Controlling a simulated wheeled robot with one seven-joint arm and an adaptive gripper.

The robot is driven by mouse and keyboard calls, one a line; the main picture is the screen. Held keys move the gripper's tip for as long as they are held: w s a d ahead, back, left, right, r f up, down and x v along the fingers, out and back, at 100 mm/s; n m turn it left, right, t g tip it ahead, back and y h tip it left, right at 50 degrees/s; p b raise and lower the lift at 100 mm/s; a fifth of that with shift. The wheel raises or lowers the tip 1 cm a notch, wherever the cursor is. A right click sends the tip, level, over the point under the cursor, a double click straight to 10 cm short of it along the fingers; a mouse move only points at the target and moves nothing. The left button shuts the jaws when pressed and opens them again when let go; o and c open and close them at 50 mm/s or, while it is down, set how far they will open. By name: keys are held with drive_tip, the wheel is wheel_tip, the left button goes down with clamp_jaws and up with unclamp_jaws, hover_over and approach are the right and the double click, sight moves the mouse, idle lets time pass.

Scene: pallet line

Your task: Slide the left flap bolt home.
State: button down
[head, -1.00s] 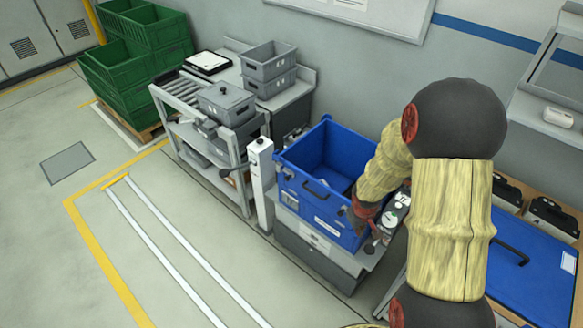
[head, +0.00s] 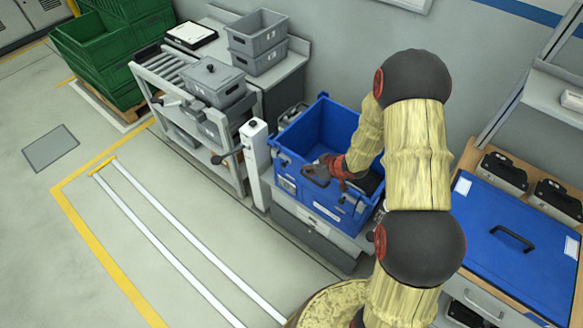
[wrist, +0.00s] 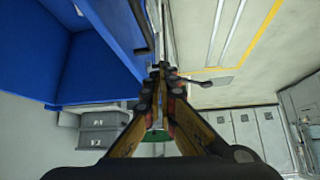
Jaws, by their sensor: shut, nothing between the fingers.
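A blue box (head: 350,212) with an open top stands on a grey stand, its front wall towards me. A dark handle (head: 316,181) is on the front wall; a dark bar also shows on the blue wall in the wrist view (wrist: 141,26). My gripper (head: 316,168) is just over the front rim, close to the handle. In the wrist view my fingers (wrist: 162,68) are shut and empty, beside the blue wall. I cannot tell whether they touch it. I cannot make out the left flap bolt clearly; it is too small or hidden.
A white post (head: 255,150) with a dark-knobbed lever stands at the box's left. Beyond it is a grey rack (head: 158,85) with grey bins. A blue lid (head: 515,240) with a handle lies on the bench at right.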

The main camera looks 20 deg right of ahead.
sight(284, 164)
drive_tip(key=b+x, duration=0.1)
drive_tip(key=x, duration=1.2)
drive_tip(key=shift+w+a+r+b, duration=0.15)
drive_tip(key=shift+w+a+b, duration=0.25)
drive_tip(key=shift+w, duration=0.2)
drive_tip(key=shift+d, duration=0.1)
drive_tip(key=w+a, duration=0.1)
drive_tip(key=w+a+p, duration=0.1)
drive_tip(key=w, duration=0.1)
drive_tip(key=shift+w+a, duration=0.3)
drive_tip(key=shift+s, duration=0.1)
